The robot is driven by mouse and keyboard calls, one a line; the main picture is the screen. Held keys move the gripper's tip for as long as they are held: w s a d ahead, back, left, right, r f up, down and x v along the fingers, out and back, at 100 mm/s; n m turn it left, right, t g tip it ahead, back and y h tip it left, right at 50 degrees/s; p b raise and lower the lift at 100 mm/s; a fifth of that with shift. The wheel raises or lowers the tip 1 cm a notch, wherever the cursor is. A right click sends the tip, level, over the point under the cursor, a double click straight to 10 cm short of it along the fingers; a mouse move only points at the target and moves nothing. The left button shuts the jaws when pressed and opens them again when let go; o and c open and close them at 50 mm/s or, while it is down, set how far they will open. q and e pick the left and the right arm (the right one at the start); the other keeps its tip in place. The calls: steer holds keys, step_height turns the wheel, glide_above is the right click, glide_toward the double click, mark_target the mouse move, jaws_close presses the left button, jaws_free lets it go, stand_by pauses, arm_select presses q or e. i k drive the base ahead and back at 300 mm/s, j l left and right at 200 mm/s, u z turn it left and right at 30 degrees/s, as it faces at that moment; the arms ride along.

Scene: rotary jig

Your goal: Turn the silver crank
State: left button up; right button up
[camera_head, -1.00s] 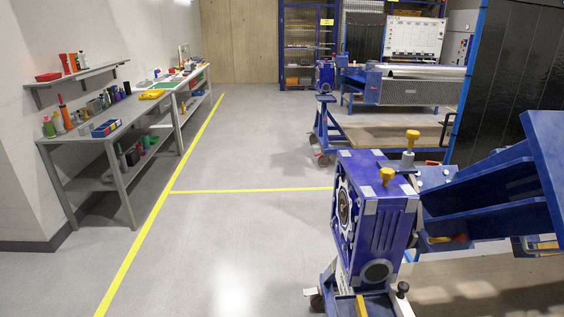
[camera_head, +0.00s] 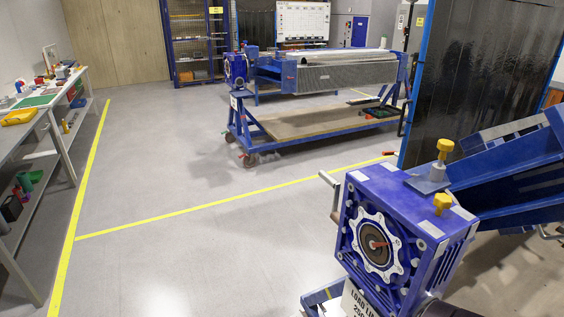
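A blue gearbox (camera_head: 410,222) of the rotary jig stands at the lower right, close to me. Its front face has a silver toothed ring around a dark hub with a red pointer (camera_head: 377,245). A silver bar-like handle (camera_head: 330,182) sticks out at the gearbox's far left side; it looks like the crank, but its lower part is partly hidden behind the gearbox. Another small grey handle (camera_head: 551,232) shows at the right edge; I cannot tell what it belongs to. Neither of my grippers is in view.
Yellow knobs (camera_head: 445,148) top the gearbox, with blue beams (camera_head: 520,165) running right. A dark panel (camera_head: 470,85) stands behind. A second blue jig (camera_head: 320,122) is farther back. Workbenches (camera_head: 40,125) line the left. The grey floor (camera_head: 200,255) between is open.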

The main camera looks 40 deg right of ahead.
mark_target(335, 216)
steer(key=i+l+z, duration=0.2)
steer(key=i, duration=0.6)
steer(key=i+j+z, duration=0.1)
steer(key=i+z, duration=0.15)
steer(key=i, duration=0.5)
steer(key=i+j+z, duration=0.2)
steer(key=i, duration=0.6)
steer(key=i+l+z, duration=0.1)
steer(key=i+z, duration=0.35)
steer(key=i+j+z, duration=0.15)
steer(key=i+z, duration=0.25)
steer(key=i, duration=0.3)
steer(key=i+j+z, duration=0.3)
steer(key=i+z, duration=0.15)
steer(key=i+l+z, duration=0.2)
steer(key=i+z, duration=0.65)
steer(key=i+j+z, duration=0.15)
steer(key=i+z, duration=0.3)
steer(key=i, duration=0.15)
steer(key=i+z, duration=0.35)
steer(key=i+j+z, duration=0.2)
steer(key=i+z, duration=0.15)
steer(key=i+j+z, duration=0.25)
steer(key=i+z, duration=0.15)
